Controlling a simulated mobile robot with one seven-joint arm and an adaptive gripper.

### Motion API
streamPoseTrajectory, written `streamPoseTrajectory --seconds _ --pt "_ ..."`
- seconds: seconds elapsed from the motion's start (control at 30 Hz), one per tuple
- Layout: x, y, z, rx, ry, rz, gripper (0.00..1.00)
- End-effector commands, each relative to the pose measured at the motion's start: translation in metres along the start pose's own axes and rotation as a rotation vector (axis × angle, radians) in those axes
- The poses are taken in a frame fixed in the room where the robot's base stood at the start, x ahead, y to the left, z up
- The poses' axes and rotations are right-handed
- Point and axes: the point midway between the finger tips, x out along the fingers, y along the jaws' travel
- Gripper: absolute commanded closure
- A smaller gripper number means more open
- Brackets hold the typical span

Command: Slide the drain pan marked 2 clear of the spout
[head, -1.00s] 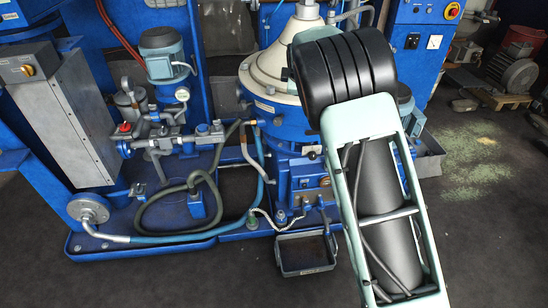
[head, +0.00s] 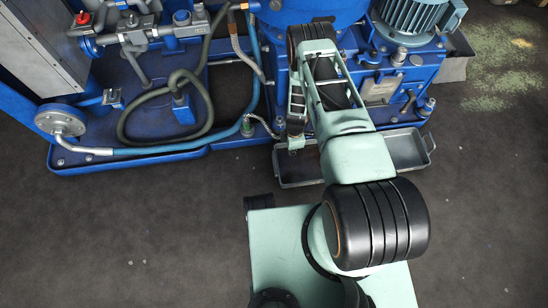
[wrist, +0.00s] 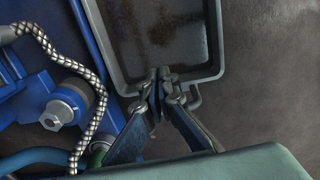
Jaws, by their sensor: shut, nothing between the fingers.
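A grey rectangular drain pan (head: 297,180) lies on the floor in front of the blue skid, partly behind my arm. Grey pan wall also shows right of my arm (head: 410,165); I cannot tell whether it is the same pan. No number can be read. In the wrist view, a pan (wrist: 211,75) with a brown-stained inside fills the upper middle, with a small handle at its lower right corner. My gripper (wrist: 165,73) is shut and empty, its tips over the pan's near rim; contact is unclear. I cannot make out the spout.
A braided hose (wrist: 88,60) and a blue fitting (wrist: 68,102) are close to the left of my gripper. The blue skid base (head: 130,158) and motor block (head: 385,85) border the pan area. Dark floor (head: 120,230) in front is clear.

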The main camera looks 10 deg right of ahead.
Motion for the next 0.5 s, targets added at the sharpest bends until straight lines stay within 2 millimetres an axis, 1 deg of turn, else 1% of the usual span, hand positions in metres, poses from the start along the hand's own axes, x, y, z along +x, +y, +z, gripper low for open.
streamPoseTrajectory --seconds 0.03,0.1,0.17,0.27,0.5 --pt "0.007 -0.007 0.001 0.006 0.002 -0.007 1.00" --pt "0.013 -0.012 0.002 0.009 0.004 -0.012 1.00" --pt "0.019 -0.013 0.001 0.009 0.004 -0.013 1.00" --pt "0.034 -0.013 0.001 0.008 0.004 -0.014 1.00" --pt "0.086 -0.013 0.001 0.007 0.004 -0.013 1.00"
